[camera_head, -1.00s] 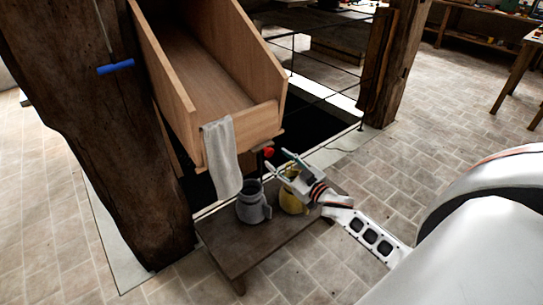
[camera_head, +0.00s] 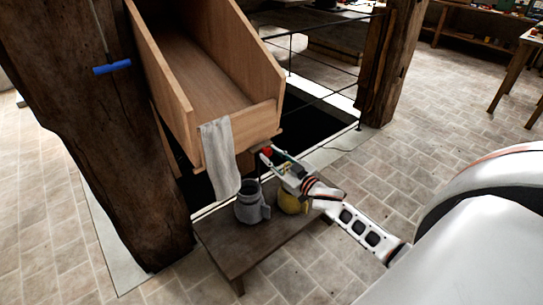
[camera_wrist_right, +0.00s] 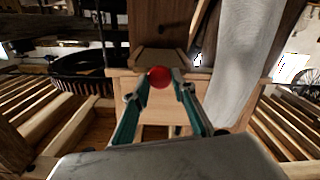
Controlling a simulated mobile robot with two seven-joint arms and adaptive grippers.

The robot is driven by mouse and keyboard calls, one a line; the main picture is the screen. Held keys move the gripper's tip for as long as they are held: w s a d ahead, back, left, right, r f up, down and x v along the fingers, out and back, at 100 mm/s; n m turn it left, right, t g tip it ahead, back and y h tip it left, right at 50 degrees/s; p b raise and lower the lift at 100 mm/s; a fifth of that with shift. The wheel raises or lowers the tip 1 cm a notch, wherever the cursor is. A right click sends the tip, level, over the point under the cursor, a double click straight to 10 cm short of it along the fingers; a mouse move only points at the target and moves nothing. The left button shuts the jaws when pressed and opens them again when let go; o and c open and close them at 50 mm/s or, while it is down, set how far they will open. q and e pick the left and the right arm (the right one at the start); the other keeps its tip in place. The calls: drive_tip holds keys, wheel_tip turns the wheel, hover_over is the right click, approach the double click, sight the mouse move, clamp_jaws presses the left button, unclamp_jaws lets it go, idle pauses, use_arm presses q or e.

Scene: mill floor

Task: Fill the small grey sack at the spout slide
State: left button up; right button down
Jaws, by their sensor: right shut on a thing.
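My right gripper (camera_head: 268,154) is shut on the red knob (camera_head: 266,152) under the front of the wooden spout. In the right wrist view the red knob (camera_wrist_right: 159,77) sits between the fingertips. The small grey sack (camera_head: 249,206) stands upright with an open top on a low dark bench (camera_head: 232,245), below and left of the gripper. I cannot see what is inside it. A yellow sack (camera_head: 291,203) stands to its right, partly hidden by my right gripper. My left gripper is not in view.
The wooden chute (camera_head: 205,75) slopes down above the bench, with a grey cloth (camera_head: 221,160) draped over its front edge. A thick timber post (camera_head: 105,150) with a blue handle (camera_head: 113,67) stands left. A railed dark floor opening (camera_head: 315,120) lies behind.

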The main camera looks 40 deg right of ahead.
drive_tip(key=s+p, duration=0.3)
drive_tip(key=s, duration=0.4)
drive_tip(key=shift+d, duration=0.3)
drive_tip(key=shift+s, duration=0.1)
drive_tip(key=c, duration=1.7)
unclamp_jaws()
drive_tip(key=s, duration=0.8)
drive_tip(key=s+d, duration=0.1)
drive_tip(key=s, duration=0.3)
